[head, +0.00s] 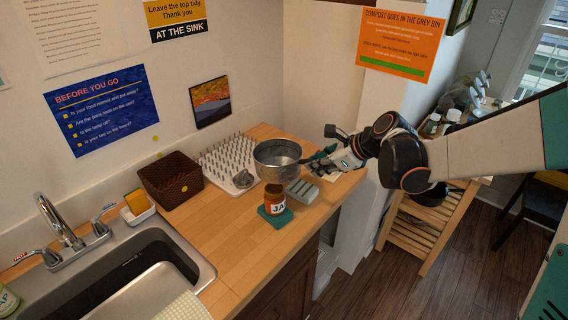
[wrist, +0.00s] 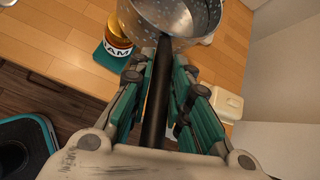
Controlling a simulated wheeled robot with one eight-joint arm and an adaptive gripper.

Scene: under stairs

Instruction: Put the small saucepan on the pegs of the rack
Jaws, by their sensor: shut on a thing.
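A small metal saucepan (head: 277,158) is held above the counter, with its opening up and roughly level. My gripper (head: 318,163) is shut on its dark handle; the handle (wrist: 157,95) runs between the green-padded fingers (wrist: 160,88) in the wrist view. The saucepan's bowl (wrist: 178,18) shows at the top of that view. The white peg rack (head: 228,158) with several upright pegs lies on the counter behind and left of the saucepan. The saucepan is apart from the rack's main field of pegs and hides part of its right side.
A jam jar (head: 274,201) on a teal coaster (head: 275,217) stands in front of the saucepan. A grey-white block (head: 302,191) lies right of the jar. A brown basket (head: 171,178) is left of the rack. The sink (head: 150,262) is front left; bare counter (head: 222,235) lies between.

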